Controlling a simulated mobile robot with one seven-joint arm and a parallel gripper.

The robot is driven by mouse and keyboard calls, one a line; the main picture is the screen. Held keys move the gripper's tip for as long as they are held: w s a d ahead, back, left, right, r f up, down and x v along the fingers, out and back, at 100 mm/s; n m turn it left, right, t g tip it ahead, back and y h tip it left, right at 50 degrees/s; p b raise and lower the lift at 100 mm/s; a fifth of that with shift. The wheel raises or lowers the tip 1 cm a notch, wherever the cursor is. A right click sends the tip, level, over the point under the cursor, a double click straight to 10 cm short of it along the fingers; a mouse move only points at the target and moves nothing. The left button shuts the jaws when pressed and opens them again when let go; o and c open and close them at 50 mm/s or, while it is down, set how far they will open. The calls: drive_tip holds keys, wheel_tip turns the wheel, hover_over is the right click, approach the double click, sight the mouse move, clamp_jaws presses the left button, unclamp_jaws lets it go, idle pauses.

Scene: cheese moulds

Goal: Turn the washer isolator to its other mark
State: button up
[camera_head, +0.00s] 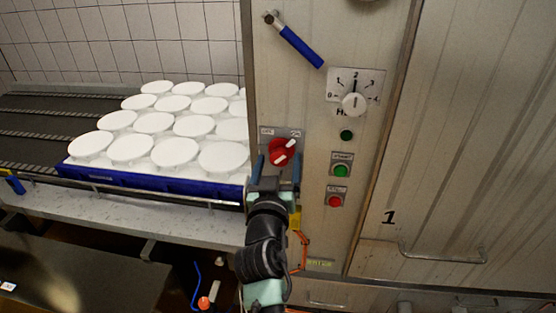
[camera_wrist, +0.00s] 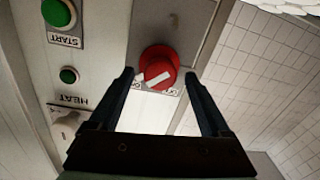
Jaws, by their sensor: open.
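The washer isolator is a red rotary knob (camera_head: 282,151) with a white bar, on a grey plate on the steel cabinet front. Its plate has a mark at the upper left, which looks like OFF, and one at the upper right, which looks like ON. The bar slants up to the right, towards the right mark. My gripper (camera_head: 278,168) is open just below and in front of the knob, its fingers apart left and right. In the wrist view the red knob (camera_wrist: 159,62) shows between the fingertips (camera_wrist: 159,74), with visible gaps either side. No contact shows.
A dial (camera_head: 354,102), a green button (camera_head: 341,171) and a red button (camera_head: 335,202) sit right of the knob. A blue-handled lever (camera_head: 300,46) is above. A blue tray (camera_head: 150,183) of white moulds stands left of the cabinet.

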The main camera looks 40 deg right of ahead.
clamp_jaws()
idle(0.5)
drive_tip(key=shift+n, duration=0.3)
drive_tip(key=n, duration=0.3)
drive_tip(key=shift+n+p, duration=0.3)
drive_tip(key=shift+p, duration=0.05)
drive_tip(key=n+p, duration=0.1)
drive_tip(key=n, duration=0.3)
drive_tip(key=shift+w+r, duration=0.1)
drive_tip(key=n+p, duration=0.1)
drive_tip(key=n, duration=0.3)
drive_tip(key=shift+n+g+p, duration=0.3)
drive_tip(key=shift+n, duration=0.1)
drive_tip(key=shift+n+p, duration=0.7)
drive_tip(key=shift+n, duration=1.5)
